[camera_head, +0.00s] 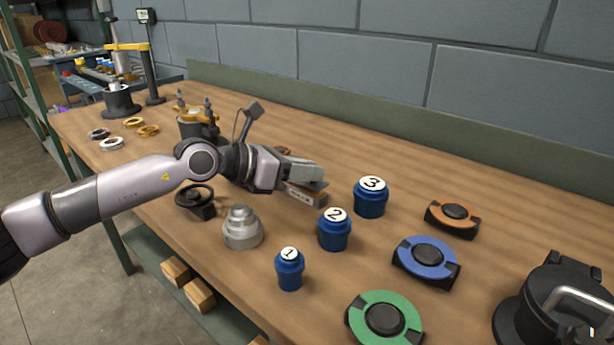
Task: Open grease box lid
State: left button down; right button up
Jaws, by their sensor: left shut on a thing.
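A round black container (540,305) with a hinge block at its back and a pale metal handle stands at the lower right, cut off by the picture edge. It looks like the grease box; I cannot tell how its lid stands. My left gripper (312,190) reaches in from the left over the middle of the table, well apart from it, just left of the blue "3" jar (371,198). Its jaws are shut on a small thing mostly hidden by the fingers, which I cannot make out. My right gripper is not in view.
Blue jars "2" (334,232) and "1" (290,270) stand in front of my left gripper. Orange (436,221), blue (407,262) and green (362,323) ringed fixtures lie to the right. A stepped metal part (242,230) stands at the left. The table's back right is clear.

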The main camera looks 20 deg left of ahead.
pick_arm(q)
jog(key=shift+w+a+r+n+h+b, duration=0.3)
jog(key=shift+a+r+n+h+b, duration=0.35)
jog(key=shift+n+h+b, duration=0.3)
jog(key=shift+w+a+r+n+t+h+b, duration=0.3)
jog(key=shift+a+r+n+h+b, duration=0.35)
jog(key=shift+n, duration=0.3)
jog(key=c, duration=1)
grip_release()
jog(key=shift+b+v, duration=0.3)
jog(key=shift+v, duration=3.35)
